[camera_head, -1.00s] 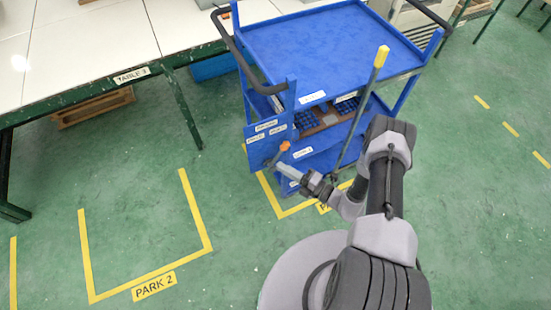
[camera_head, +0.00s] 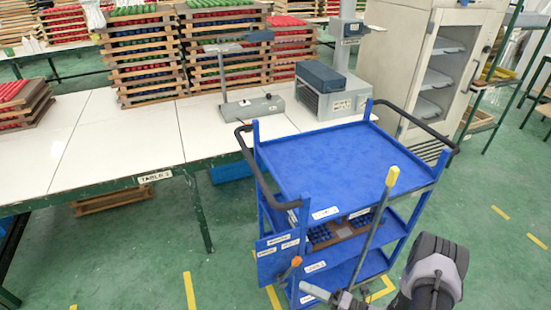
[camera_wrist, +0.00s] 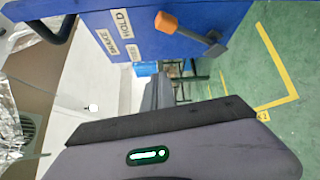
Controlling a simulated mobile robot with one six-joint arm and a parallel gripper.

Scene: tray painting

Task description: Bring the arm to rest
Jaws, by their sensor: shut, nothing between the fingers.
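My gripper (camera_head: 314,291) is at the bottom of the head view, in front of the blue cart's lower left side. Its pale fingers are shut and hold nothing. They are just below and right of the orange-tipped lever (camera_head: 296,262); whether they touch it I cannot tell. My arm runs from the gripper to the lower right of the head view, partly cut off by the bottom edge. In the wrist view, the lever's orange tip (camera_wrist: 166,22) stands out from the cart's labelled blue panel (camera_wrist: 120,12), and my fingertips cannot be made out.
The blue cart (camera_head: 325,165) holds trays with blue pieces on a lower shelf. A yellow-tipped grey handle (camera_head: 378,225) rises beside my arm. A white table (camera_head: 110,150) with stacked trays is behind, left. Yellow lines mark the green floor, open at the lower left.

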